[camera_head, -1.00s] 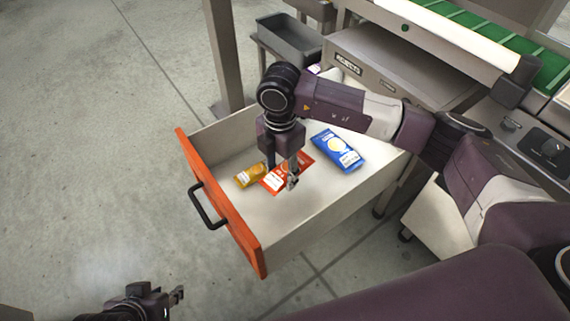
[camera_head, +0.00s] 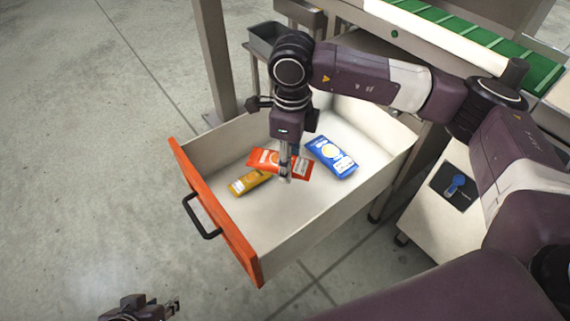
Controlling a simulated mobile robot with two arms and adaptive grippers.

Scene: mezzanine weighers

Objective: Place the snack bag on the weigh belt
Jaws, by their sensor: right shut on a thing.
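An open drawer (camera_head: 309,247) with an orange front holds several snack packets. My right gripper (camera_head: 286,172) is over the drawer, pointing down, shut on an orange-red snack bag (camera_head: 264,158). The bag is tilted and appears raised off the drawer floor. A yellow bag (camera_head: 243,184) lies to its left and a blue bag (camera_head: 331,157) lies to its right. The green belt (camera_head: 464,30) shows at the upper right; I cannot tell whether it is the weigh belt. My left gripper (camera_head: 173,308) is at the bottom left, far from the bags, its jaws small and unclear.
A grey bin (camera_head: 263,40) stands behind the drawer, beside a metal post (camera_head: 212,60). The drawer walls surround the bags. A panel with a blue knob (camera_head: 456,184) is at right. The concrete floor at left is clear.

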